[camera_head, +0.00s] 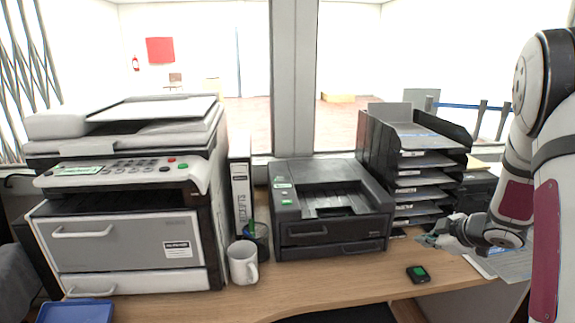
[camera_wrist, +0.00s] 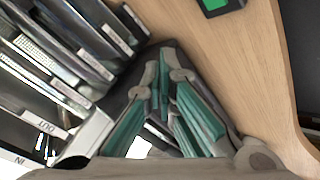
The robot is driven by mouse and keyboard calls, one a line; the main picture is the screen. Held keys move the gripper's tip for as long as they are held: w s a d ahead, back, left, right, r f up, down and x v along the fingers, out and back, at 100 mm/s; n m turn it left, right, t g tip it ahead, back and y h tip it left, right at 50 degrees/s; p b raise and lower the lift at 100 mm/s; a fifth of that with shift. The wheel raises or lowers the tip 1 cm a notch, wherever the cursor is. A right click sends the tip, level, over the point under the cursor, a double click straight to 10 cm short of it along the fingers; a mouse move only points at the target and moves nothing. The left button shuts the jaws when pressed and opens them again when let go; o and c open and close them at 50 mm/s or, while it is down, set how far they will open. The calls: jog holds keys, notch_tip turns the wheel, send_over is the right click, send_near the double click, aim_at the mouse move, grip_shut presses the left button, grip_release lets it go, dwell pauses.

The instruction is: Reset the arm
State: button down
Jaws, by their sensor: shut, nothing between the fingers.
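My gripper (camera_head: 428,240) is at the right of the head view, low over the counter, in front of the black tray stack. My white and dark red arm comes down from the right edge. In the wrist view my gripper (camera_wrist: 168,75) shows grey fingers with green pads, shut with nothing held. The wooden counter (camera_wrist: 245,65) lies under and beside the fingers.
A black tray stack (camera_head: 455,160) stands close behind my gripper. A small black device with a green screen (camera_head: 418,274) lies in front. A black printer (camera_head: 330,245), a white mug (camera_head: 243,264) and a large copier (camera_head: 130,285) stand left. Papers (camera_head: 512,264) lie under my arm.

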notch_tip(320, 180, up, 16)
jog(key=s+a+m+h+p, duration=0.1)
jog(key=s+m+h+p, duration=0.1)
jog(key=s+m+h, duration=0.15)
jog(key=s+a+r+m+h+p, duration=0.2)
jog(key=s+a+r+m, duration=0.25)
jog(key=s+r, duration=0.25)
jog(key=s+a+r+m+g+y+p, duration=0.1)
jog(key=s+a+g+y+p, duration=0.1)
jog(key=s+a, duration=0.7)
jog(key=s+a+r+m+g+y+p, duration=0.2)
jog(key=s+a, duration=0.7)
jog(key=s, duration=0.9)
jog(key=shift+s+r+g, duration=0.15)
jog(key=shift+s+g, duration=0.05)
jog(key=shift+g, duration=0.2)
dwell(3.2)
